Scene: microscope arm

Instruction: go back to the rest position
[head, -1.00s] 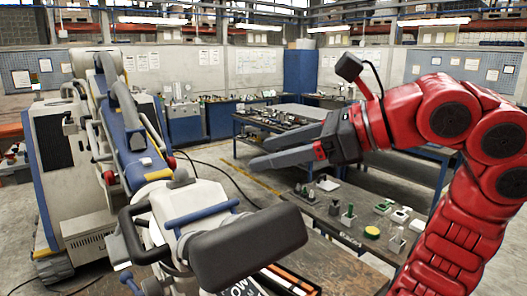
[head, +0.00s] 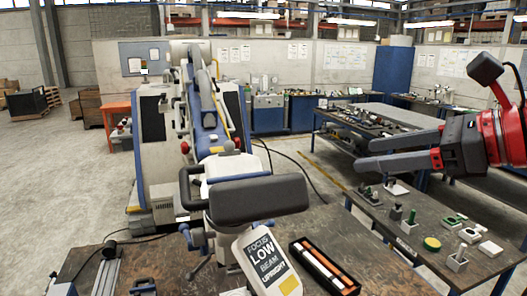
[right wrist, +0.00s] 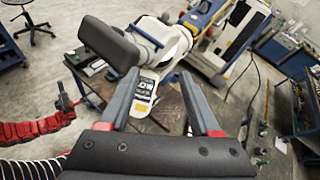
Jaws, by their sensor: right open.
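My right gripper (head: 364,154) is open and empty at the right of the head view. Its two dark fingers point left, above the bench with small tools. The fingers also show in the right wrist view (right wrist: 161,78), spread apart, with the microscope beyond them. The microscope arm (head: 212,125) is white and blue and stands left of the gripper. Its dark padded head (head: 258,198) hangs over the near table, and the pad also shows in the right wrist view (right wrist: 108,44). The gripper looks clear of it. My left gripper does not show clearly.
A tool bench (head: 410,225) with several small items lies under my right gripper. Open floor (head: 50,185) lies to the left.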

